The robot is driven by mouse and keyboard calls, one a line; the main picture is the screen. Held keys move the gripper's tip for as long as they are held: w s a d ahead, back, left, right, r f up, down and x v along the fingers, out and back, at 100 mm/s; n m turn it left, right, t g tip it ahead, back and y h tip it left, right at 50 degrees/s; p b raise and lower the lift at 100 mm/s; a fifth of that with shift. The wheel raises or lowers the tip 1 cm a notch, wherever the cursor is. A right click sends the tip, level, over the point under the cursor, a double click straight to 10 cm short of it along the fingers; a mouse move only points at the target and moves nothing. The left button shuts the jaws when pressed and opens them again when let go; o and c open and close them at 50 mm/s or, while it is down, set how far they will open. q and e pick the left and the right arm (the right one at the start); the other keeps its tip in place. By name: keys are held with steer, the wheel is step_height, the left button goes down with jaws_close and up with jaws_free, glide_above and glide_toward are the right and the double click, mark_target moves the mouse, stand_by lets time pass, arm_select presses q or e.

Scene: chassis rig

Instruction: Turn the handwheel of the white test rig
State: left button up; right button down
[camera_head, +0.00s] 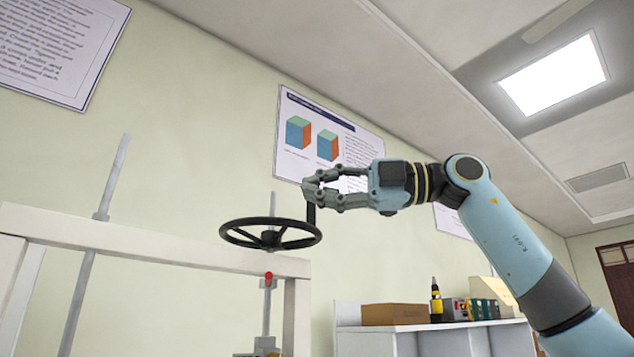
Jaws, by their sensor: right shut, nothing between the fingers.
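The white test rig (150,242) stands at the left, with a pale top beam and upright posts. A black spoked handwheel (270,235) lies roughly flat above the right end of the beam. A short dark handle (311,213) stands up from the right side of its rim. My right gripper (307,187) comes in from the right, with its fingertips at the top of the handle. The fingers are shut with nothing between them; whether they touch the handle I cannot tell. My left gripper is not in view.
A white shelf unit (420,340) at the lower right bears a cardboard box (394,314), a yellow and black bottle (436,300) and several small items. A red knob (268,276) sits below the wheel. Posters hang on the wall behind.

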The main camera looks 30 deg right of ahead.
steer(key=w, duration=0.1)
steer(key=w+d, duration=0.1)
steer(key=w+p, duration=0.1)
steer(key=shift+w+d, duration=0.25)
steer(key=shift+d, duration=0.1)
steer(key=shift+w+d+p, duration=0.25)
steer(key=shift+d+p, duration=0.05)
steer(key=shift+d, duration=0.2)
steer(key=shift+w+d+p, duration=0.2)
steer(key=shift+d+p, duration=0.1)
steer(key=shift+d, duration=0.15)
steer(key=shift+f, duration=0.1)
